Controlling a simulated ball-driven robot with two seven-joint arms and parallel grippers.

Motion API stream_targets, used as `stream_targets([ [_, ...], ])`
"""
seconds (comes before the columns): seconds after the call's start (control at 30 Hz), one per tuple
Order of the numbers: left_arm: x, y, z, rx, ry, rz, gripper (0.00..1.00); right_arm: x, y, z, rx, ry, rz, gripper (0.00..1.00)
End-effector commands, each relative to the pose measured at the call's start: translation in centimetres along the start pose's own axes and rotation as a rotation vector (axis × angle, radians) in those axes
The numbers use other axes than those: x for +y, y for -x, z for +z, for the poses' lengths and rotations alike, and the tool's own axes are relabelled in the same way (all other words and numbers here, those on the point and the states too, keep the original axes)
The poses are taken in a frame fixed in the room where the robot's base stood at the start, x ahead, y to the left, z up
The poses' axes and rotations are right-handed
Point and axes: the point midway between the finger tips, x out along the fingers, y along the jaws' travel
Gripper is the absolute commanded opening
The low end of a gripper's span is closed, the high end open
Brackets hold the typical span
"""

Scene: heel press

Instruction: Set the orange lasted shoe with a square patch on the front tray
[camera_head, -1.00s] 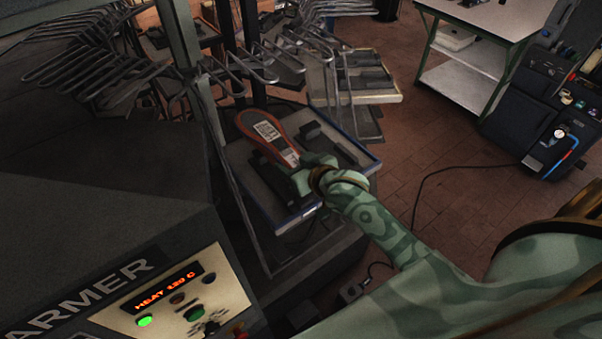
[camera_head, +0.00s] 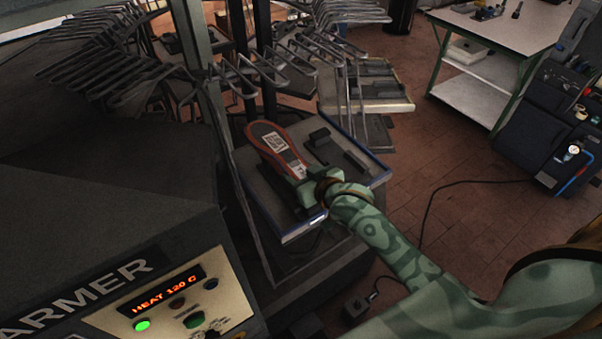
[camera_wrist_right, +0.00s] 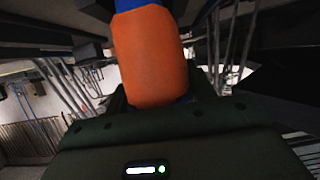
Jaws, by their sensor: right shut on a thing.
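The orange lasted shoe (camera_head: 270,140) shows its sole upward in the head view, with a white square code patch on it. It lies over the left part of the front tray (camera_head: 290,237), a blue-edged tray. I cannot tell whether the shoe touches the tray. My right gripper (camera_head: 303,178) is shut on the near end of the shoe, its arm coming in from the lower right. In the right wrist view the orange shoe (camera_wrist_right: 150,60) fills the middle, close above the gripper, and a blue part shows behind it. My left gripper is in neither view.
Dark blocks (camera_head: 325,143) stand on the right of the tray. Bent metal rods (camera_head: 235,75) hang behind it. The warmer panel (camera_head: 165,300) stands at the lower left. A dark machine (camera_head: 545,125) and a white table (camera_head: 510,30) are at the right. A cable crosses the floor.

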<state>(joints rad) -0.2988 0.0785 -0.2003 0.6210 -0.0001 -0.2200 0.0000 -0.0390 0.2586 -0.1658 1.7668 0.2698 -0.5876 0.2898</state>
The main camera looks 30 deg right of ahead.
Motion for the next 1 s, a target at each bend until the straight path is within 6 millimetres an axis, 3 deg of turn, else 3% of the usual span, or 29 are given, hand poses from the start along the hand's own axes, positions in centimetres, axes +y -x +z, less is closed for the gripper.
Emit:
stream_targets([
  [1.0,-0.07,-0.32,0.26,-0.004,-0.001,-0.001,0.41,-0.01,-0.38,0.61,0.008,-0.001,-0.001,0.00],
])
